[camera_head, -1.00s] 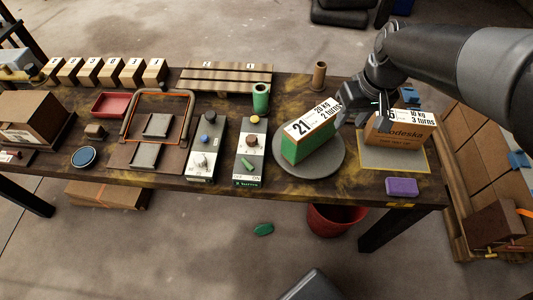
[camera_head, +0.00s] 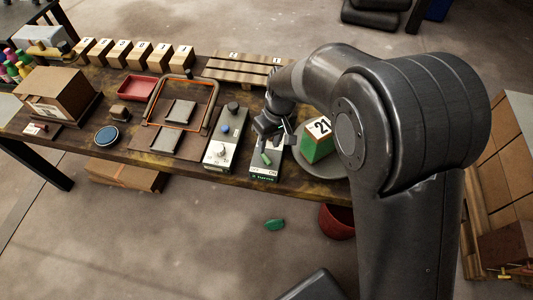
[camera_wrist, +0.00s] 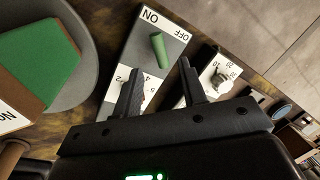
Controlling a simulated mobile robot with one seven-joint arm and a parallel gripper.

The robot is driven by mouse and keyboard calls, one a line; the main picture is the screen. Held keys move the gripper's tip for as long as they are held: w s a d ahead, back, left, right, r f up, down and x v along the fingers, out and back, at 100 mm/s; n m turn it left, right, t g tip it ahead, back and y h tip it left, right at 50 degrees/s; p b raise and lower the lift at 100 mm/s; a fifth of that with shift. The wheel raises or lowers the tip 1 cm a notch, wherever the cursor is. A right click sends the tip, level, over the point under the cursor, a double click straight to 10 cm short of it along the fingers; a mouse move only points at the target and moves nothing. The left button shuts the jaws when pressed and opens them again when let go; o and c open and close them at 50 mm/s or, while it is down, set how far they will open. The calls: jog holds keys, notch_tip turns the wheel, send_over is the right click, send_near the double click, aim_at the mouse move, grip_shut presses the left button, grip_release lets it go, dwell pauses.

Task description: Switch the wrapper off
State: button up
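The wrapper's switch panel (camera_head: 263,172) is a narrow plate at the table's front edge, left of the turntable. Its green lever (camera_head: 266,158) also shows in the wrist view (camera_wrist: 157,50), where the plate's OFF and ON labels are upside down. The lever's free end leans toward ON. My gripper (camera_head: 275,137) hangs over the panel. In the wrist view its two fingers (camera_wrist: 160,84) are spread apart with nothing between them, behind the lever and clear of it. The green carton (camera_head: 317,142) stands on the grey turntable (camera_head: 334,169), partly hidden by my arm.
A neighbouring panel (camera_head: 217,153) with a dial and blue knob stands close on the left. Further left are the wire-framed press (camera_head: 179,125), a red tray (camera_head: 144,88) and a blue disc (camera_head: 107,136). My arm hides the table's right end. A red bin (camera_head: 337,222) stands on the floor.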

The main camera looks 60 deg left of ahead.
aim_at(266, 156)
jog(key=f, duration=0.3)
jog(key=s+f, duration=0.1)
jog(key=f, duration=0.1)
jog(key=shift+f, duration=0.3)
jog(key=shift+c, duration=0.4)
grip_shut()
